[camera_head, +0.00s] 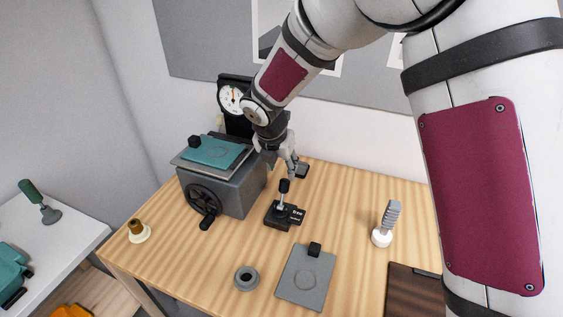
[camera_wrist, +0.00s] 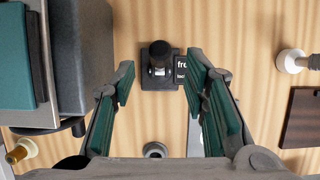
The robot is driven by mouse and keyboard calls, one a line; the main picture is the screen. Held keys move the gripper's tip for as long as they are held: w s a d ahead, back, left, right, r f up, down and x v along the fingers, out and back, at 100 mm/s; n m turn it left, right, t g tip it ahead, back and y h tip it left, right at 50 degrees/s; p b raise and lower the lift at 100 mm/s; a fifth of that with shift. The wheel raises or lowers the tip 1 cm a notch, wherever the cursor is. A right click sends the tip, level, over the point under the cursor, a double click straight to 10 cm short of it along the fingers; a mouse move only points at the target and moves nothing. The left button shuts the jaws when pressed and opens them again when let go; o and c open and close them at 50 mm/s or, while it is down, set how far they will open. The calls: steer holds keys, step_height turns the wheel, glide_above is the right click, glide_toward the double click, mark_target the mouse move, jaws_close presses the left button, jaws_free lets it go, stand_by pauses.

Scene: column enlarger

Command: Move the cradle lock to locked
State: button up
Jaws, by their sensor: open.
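The cradle lock (camera_head: 284,206) is a small black base on the table with an upright lever topped by a black knob. In the wrist view the lock's knob (camera_wrist: 160,50) is seen from above, lined up with the gap between my fingers. A black label plate (camera_head: 296,214) sits to its right; the wrist view shows "fre" and "loc", partly cut off by a finger. My gripper (camera_head: 287,166) is open and empty, just above and behind the lever in the head view. Its green-padded fingers (camera_wrist: 161,82) appear on both sides in the wrist view, with no visible contact.
A grey box (camera_head: 236,192) with a handwheel (camera_head: 202,199) and a teal plate on top stands close left. A dial (camera_head: 232,97) is behind it.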

mark_target(283, 186)
steer(key=shift+b+x, duration=1.15)
steer(key=shift+x, duration=2.5)
jaws_close()
steer(key=shift+s+a+r+p, duration=0.2)
steer(key=shift+s+p, duration=0.1)
steer(key=shift+s, duration=0.3)
steer(key=shift+s+a+r+p, duration=0.15)
steer(key=shift+s+a+p, duration=0.1)
steer(key=shift+s, duration=0.3)
steer(key=s, duration=0.2)
steer(key=s+a+p, duration=0.1)
steer(key=s, duration=0.1)
steer(key=shift+a+f, duration=0.25)
steer(key=shift+c, duration=0.2)
jaws_free()
steer(key=shift+w, duration=0.1)
steer(key=p+v, duration=0.2)
steer(key=v, duration=0.4)
